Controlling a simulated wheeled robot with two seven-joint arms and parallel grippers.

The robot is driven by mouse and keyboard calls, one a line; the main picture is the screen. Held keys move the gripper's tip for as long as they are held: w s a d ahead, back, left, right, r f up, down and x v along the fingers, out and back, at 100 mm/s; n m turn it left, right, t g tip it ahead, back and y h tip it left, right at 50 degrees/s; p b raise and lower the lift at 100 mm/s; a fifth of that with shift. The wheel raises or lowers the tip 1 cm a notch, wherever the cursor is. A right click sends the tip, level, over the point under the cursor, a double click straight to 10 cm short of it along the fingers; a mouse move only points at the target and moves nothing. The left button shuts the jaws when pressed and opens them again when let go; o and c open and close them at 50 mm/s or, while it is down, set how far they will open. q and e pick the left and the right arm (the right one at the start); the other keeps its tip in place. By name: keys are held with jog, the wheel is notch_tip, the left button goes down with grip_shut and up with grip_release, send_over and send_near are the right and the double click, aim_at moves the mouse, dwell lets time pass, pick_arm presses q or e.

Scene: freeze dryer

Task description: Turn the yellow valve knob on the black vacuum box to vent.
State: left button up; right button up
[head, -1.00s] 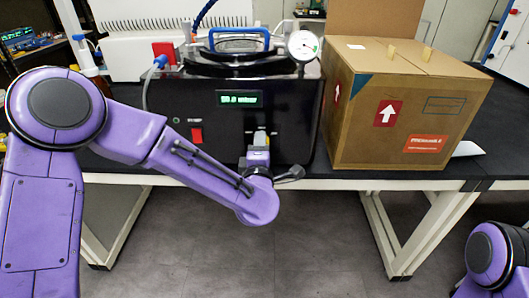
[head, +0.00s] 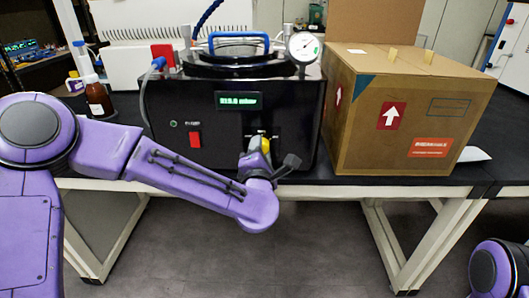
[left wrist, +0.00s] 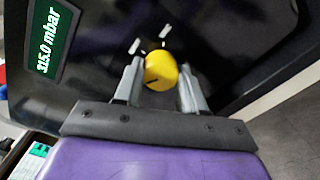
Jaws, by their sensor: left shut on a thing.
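The black vacuum box (head: 225,150) stands on the bench, with a green digital display (head: 239,100) and a red switch (head: 195,139) on its front. The display (left wrist: 47,42) reads 315.0 mbar in the left wrist view. The yellow valve knob (left wrist: 160,72) is on the box's front panel. A bit of the knob (head: 265,146) shows in the head view, partly hidden by my gripper. My left gripper (left wrist: 160,78) is shut on the knob, one finger on each side, and is tilted relative to the box. My right gripper is out of view.
A large cardboard box (head: 405,120) stands right beside the vacuum box. A round pressure gauge (head: 304,46) and a blue handle (head: 238,37) sit on top of the vacuum box. A brown bottle (head: 98,97) stands to the left. The floor in front is clear.

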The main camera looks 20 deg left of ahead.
pick_arm(q)
jog(key=shift+w+r, duration=0.15)
jog(key=shift+r, duration=0.2)
jog(key=o, duration=1)
jog(key=shift+o, duration=0.3)
jog(key=shift+w+d+f, duration=0.1)
jog(key=shift+w+f, duration=0.05)
jog(key=shift+f, duration=0.1)
jog(key=b+v, duration=0.1)
jog(key=v, duration=0.9)
jog(key=shift+s, duration=0.3)
